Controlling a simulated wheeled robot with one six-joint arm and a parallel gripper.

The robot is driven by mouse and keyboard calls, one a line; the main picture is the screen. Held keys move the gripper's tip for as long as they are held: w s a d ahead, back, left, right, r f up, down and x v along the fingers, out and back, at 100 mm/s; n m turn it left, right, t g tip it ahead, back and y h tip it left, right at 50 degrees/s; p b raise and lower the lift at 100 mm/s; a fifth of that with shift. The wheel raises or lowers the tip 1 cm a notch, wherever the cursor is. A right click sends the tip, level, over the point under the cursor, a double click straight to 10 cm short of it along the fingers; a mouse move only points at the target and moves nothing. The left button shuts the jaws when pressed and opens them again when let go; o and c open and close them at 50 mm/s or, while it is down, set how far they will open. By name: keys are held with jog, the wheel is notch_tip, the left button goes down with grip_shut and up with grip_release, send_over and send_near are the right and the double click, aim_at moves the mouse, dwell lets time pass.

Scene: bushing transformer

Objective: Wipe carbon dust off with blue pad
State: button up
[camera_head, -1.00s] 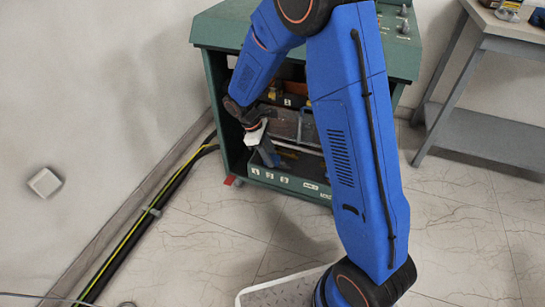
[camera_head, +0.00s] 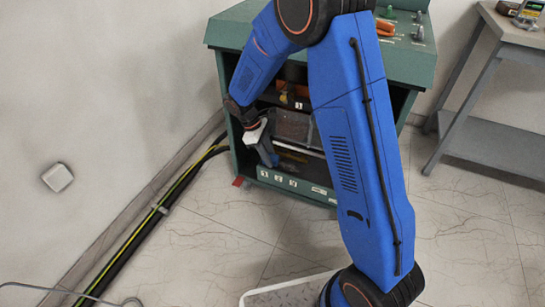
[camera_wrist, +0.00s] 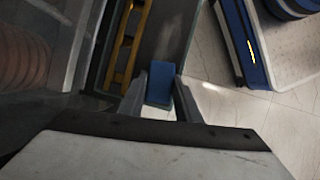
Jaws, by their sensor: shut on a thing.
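The blue pad (camera_wrist: 160,84) shows in the wrist view between the two fingertips of my gripper (camera_wrist: 160,97). My gripper is shut on it. In the head view my gripper (camera_head: 270,158) is at the open front of the green cabinet (camera_head: 222,36), near its left side; the pad cannot be made out there. Inside the cabinet is a clear box-like part (camera_head: 294,127). Carbon dust cannot be told apart in either view. My arm hides the right part of the opening.
Black cables with a yellow-green stripe (camera_head: 150,222) run along the left wall. A grey bench (camera_head: 495,140) stands at the right. The cabinet's top carries several small knobs and parts (camera_head: 388,22). The tiled floor in front is mostly clear.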

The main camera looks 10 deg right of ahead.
aim_at(287, 164)
jog(key=shift+w+a+f, duration=0.1)
jog(key=shift+w+a, duration=0.1)
jog(key=shift+a, duration=0.05)
jog(key=shift+w+d, duration=0.45)
jog(key=shift+w, duration=0.2)
jog(key=shift+s+d, duration=0.45)
jog(key=shift+d, duration=0.15)
jog(key=shift+s+d, duration=0.4)
jog(key=shift+d, duration=0.2)
jog(key=shift+s+d, duration=0.95)
jog(key=shift+d, duration=0.3)
jog(key=shift+s+d+r, duration=0.1)
jog(key=shift+s+d, duration=0.55)
jog(key=shift+d, duration=0.3)
jog(key=shift+s+d+r, duration=0.1)
jog(key=shift+s+d, duration=0.5)
jog(key=shift+d, duration=0.3)
jog(key=shift+s+d, duration=0.15)
jog(key=shift+s+f, duration=0.1)
jog(key=shift+s, duration=0.05)
